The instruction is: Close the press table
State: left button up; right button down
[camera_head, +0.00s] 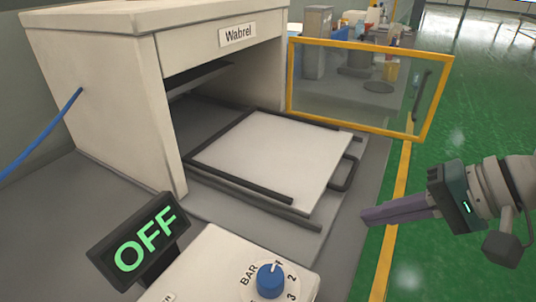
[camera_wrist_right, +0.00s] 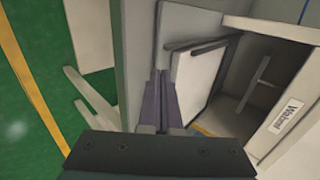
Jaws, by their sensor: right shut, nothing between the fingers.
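The press table (camera_head: 265,150) is a white plate with dark side rails, slid out of the beige Wabrel press (camera_head: 110,80). Its dark handle (camera_head: 346,175) sticks out at the right front edge. In the right wrist view the white table (camera_wrist_right: 198,72) lies just right of the fingers, and the press (camera_wrist_right: 287,125) is at the right. My right gripper (camera_head: 366,216) has purple fingers pointing left, shut and empty, to the right of the handle and apart from it in the head view. My left gripper is not in view.
A yellow-framed clear panel (camera_head: 365,85) stands behind the table. A control box with a blue knob (camera_head: 271,281) and a lit OFF display (camera_head: 147,240) sit in front. The green floor (camera_head: 470,100) at the right looks open.

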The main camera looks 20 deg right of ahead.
aim_at(311, 215)
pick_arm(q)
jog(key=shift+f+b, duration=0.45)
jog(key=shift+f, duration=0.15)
pick_arm(e)
jog(key=x, duration=0.4)
jog(key=shift+f, duration=0.1)
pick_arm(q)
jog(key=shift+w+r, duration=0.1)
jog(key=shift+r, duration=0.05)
pick_arm(e)
jog(key=w+a, duration=0.2)
jog(key=shift+w+a, duration=0.1)
jog(key=shift+w, duration=0.25)
jog(key=shift+w+a, duration=0.25)
jog(key=shift+w, duration=0.1)
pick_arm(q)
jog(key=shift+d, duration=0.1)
